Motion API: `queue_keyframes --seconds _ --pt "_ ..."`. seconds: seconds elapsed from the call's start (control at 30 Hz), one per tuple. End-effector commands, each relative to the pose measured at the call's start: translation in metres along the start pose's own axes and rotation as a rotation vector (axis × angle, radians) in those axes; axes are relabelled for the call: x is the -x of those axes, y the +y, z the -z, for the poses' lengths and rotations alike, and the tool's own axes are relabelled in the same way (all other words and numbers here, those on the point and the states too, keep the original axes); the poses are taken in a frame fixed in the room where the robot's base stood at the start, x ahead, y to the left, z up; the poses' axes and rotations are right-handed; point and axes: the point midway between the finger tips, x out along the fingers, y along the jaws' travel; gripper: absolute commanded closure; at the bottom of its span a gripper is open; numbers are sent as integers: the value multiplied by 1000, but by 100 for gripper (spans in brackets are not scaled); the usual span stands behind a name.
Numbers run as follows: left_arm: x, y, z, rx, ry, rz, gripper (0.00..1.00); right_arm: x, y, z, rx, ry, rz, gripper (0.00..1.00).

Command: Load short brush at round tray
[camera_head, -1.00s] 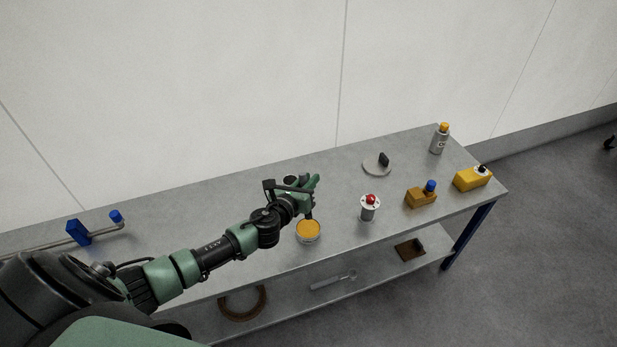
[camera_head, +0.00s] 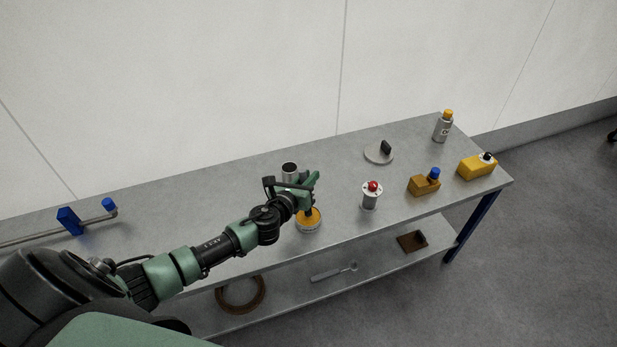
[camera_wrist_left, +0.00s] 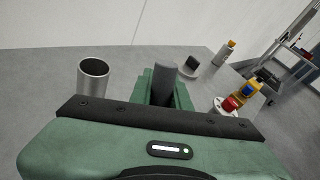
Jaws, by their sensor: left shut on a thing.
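My left gripper (camera_head: 309,188) is shut on a dark, short stick, which I take to be the short brush (camera_wrist_left: 164,82). In the left wrist view it stands between the green fingers. In the head view the brush points down at the round tray (camera_head: 308,225), a shallow round dish with an orange surface on the bench. The brush's lower end overlaps the back of the orange surface; I cannot tell whether it touches it. The gripper hides part of the brush. My right gripper is not in view.
A metal cup (camera_head: 289,169) stands just behind the gripper. To the right are a red-topped cylinder (camera_head: 370,196), a grey disc with a black block (camera_head: 378,155), brown (camera_head: 422,186) and yellow (camera_head: 476,168) blocks and a bottle (camera_head: 442,128).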

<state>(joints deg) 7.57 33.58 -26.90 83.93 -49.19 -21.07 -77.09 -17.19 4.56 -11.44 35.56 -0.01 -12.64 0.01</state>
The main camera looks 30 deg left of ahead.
Motion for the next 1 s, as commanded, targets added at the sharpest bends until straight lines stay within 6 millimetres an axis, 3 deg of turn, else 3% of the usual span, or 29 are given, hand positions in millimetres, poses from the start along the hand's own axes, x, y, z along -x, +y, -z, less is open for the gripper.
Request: queue_keyframes --seconds 1.0 --pt "-2 2 9 0 0 0 100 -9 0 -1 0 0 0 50"
